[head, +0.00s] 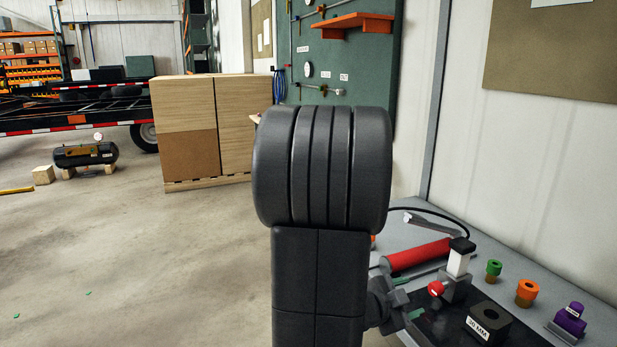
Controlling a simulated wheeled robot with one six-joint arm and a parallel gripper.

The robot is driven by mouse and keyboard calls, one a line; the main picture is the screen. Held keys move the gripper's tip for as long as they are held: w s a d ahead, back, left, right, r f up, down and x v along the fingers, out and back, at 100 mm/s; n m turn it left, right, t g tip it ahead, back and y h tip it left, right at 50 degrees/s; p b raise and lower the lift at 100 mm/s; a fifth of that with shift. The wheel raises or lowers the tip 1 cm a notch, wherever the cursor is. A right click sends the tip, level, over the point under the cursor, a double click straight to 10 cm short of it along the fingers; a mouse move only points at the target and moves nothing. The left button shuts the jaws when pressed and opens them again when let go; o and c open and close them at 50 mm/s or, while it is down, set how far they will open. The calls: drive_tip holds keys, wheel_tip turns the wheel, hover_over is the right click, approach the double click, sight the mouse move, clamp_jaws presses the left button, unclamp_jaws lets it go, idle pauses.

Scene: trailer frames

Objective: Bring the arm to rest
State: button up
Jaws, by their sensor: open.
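My own dark grey arm rises through the middle of the head view, with a thick ribbed joint at its top.
A grey bench (598,293) at right holds a red cylinder (418,255), a black "30 MM" block (488,323), green (494,268) and orange (527,291) fittings and a purple piece (570,318). Wooden crates (190,138) stand behind. Floor at left is mostly clear.

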sight(433, 286)
drive_tip(key=b+x, duration=0.1)
drive_tip(key=x, duration=1.1)
drive_tip(key=shift+f+b, duration=0.15)
drive_tip(key=shift+b, duration=0.15)
drive_tip(key=shift+w+d+r+p, duration=0.15)
drive_tip(key=shift+r+p, duration=0.15)
drive_tip(key=shift+p, duration=0.4)
drive_tip(key=shift+r+n+g+p, duration=0.1)
drive_tip(key=shift+n+g+p, duration=0.25)
drive_tip(key=shift+p, duration=0.55)
drive_tip(key=n+g+p, duration=0.1)
drive_tip(key=n+p, duration=0.1)
drive_tip(key=p, duration=0.3)
drive_tip(key=n+g+h+p, duration=0.1)
drive_tip(key=n+g+p, duration=0.1)
drive_tip(key=p, duration=0.3)
drive_tip(key=shift+w+a+n, duration=0.1)
drive_tip(key=shift+a+n, duration=0.1)
drive_tip(key=shift+n, duration=0.05)
drive_tip(key=v, duration=1.3)
drive_tip(key=shift+f, duration=0.2)
drive_tip(key=shift+a+b, duration=0.2)
drive_tip(key=shift+b, duration=0.2)
